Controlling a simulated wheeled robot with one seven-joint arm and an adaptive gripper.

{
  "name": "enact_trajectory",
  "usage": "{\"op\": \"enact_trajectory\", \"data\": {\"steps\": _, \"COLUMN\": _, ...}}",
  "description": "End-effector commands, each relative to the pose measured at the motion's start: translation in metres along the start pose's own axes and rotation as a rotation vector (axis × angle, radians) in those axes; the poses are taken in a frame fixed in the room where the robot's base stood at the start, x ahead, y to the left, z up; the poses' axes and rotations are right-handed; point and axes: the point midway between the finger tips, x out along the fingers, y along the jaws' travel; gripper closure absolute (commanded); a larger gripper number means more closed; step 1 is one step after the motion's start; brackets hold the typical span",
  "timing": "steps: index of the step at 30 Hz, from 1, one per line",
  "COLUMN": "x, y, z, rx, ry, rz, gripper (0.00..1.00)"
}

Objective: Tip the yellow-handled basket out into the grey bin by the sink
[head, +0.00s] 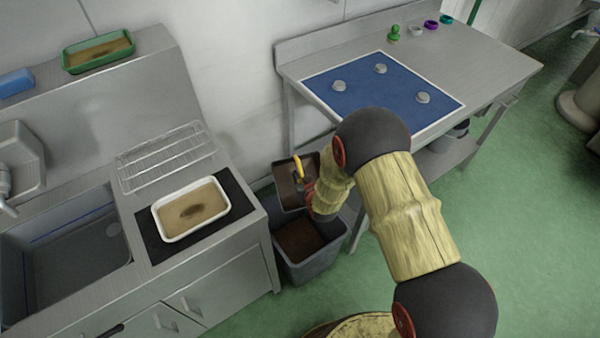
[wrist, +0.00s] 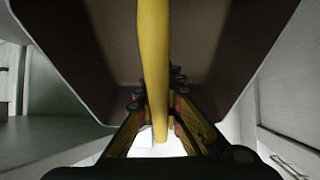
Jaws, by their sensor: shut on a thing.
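The basket (head: 288,190) hangs over the back of the grey bin (head: 308,268), tilted well over on its side. Its yellow handle (head: 298,166) crosses its dark brown open face. My gripper (head: 309,190) is shut on this handle. In the wrist view the handle (wrist: 154,50) runs down between my gripper's fingers (wrist: 156,125), with the basket's brown inside (wrist: 205,45) behind it. I see no loose contents in the part of the basket that shows. Dark brown matter lies in the bin. My arm hides part of the basket and the bin's right side.
The bin stands on the green floor between the sink counter (head: 215,290) and a steel table (head: 480,65) with a blue mat (head: 350,95). A white tray (head: 163,233) of brown matter sits on a black mat beside the sink (head: 70,260). A wire rack (head: 165,155) lies behind it.

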Motion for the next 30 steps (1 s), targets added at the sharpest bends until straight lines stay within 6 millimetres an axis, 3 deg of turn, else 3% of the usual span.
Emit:
{"op": "enact_trajectory", "data": {"steps": 23, "x": 0.0043, "y": 0.0000, "z": -0.0068, "rx": 0.000, "ry": -0.488, "rz": -0.006, "gripper": 1.00}}
{"op": "enact_trajectory", "data": {"steps": 30, "x": 0.0039, "y": -0.0002, "z": -0.0069, "rx": 0.000, "ry": -0.530, "rz": -0.007, "gripper": 1.00}}
